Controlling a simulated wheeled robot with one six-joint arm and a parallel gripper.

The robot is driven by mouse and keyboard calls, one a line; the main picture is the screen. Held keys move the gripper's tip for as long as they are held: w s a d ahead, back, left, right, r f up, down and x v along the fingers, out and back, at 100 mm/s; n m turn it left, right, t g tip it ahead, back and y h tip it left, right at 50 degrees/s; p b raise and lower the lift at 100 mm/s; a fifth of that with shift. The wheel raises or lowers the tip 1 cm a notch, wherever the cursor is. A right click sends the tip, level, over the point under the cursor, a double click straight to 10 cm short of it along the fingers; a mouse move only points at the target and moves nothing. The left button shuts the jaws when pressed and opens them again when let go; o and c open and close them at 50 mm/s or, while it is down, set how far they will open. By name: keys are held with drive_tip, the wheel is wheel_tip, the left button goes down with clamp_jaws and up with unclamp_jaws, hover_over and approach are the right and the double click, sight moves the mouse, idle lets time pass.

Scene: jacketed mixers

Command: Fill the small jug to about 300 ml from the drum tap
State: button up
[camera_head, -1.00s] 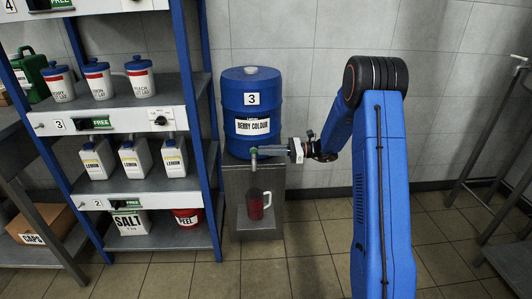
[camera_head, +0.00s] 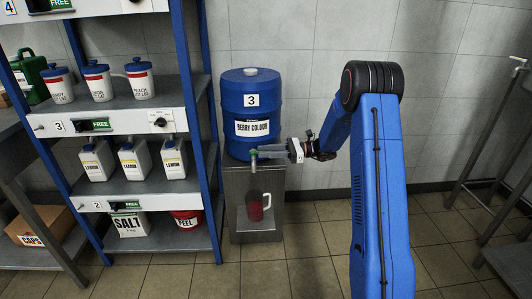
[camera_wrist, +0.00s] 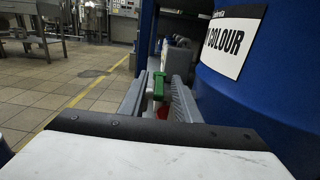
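The blue drum (camera_head: 236,96), labelled 3 and BERRY COLOUR, stands on a grey metal stand (camera_head: 237,180). Its tap (camera_head: 253,157) points down at the front. The small jug (camera_head: 256,207), clear with a pale handle, stands upright on the stand's low ledge below the tap and holds red liquid. I cannot read its level. My gripper (camera_head: 262,152) reaches in from the right at the tap. In the wrist view, the green tap lever (camera_wrist: 158,86) is between the fingers of my gripper (camera_wrist: 160,92), which look apart. A little red shows below the lever.
A blue-framed shelf rack (camera_head: 190,140) with jars, white bottles and tubs stands close on the left. A metal frame table (camera_head: 490,170) is at the right edge. The tiled floor (camera_head: 310,245) in front of the stand is clear.

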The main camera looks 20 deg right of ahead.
drive_tip(key=s+d, duration=0.3)
drive_tip(key=d, duration=1.4)
drive_tip(key=s+a+r+n+g+h, duration=0.2)
drive_tip(key=s+a+r+n+h, duration=0.25)
drive_tip(key=s+a, duration=0.5)
drive_tip(key=s+a+r+n+g+h, duration=0.2)
drive_tip(key=s+a+r+n+h, duration=0.3)
drive_tip(key=s, duration=0.8)
drive_tip(key=s+d+n+t+h, duration=0.2)
drive_tip(key=s+n+t+h, duration=0.3)
drive_tip(key=s, duration=1.9)
drive_tip(key=n+h, duration=0.3)
drive_tip(key=n, duration=0.2)
drive_tip(key=shift+t, duration=0.3)
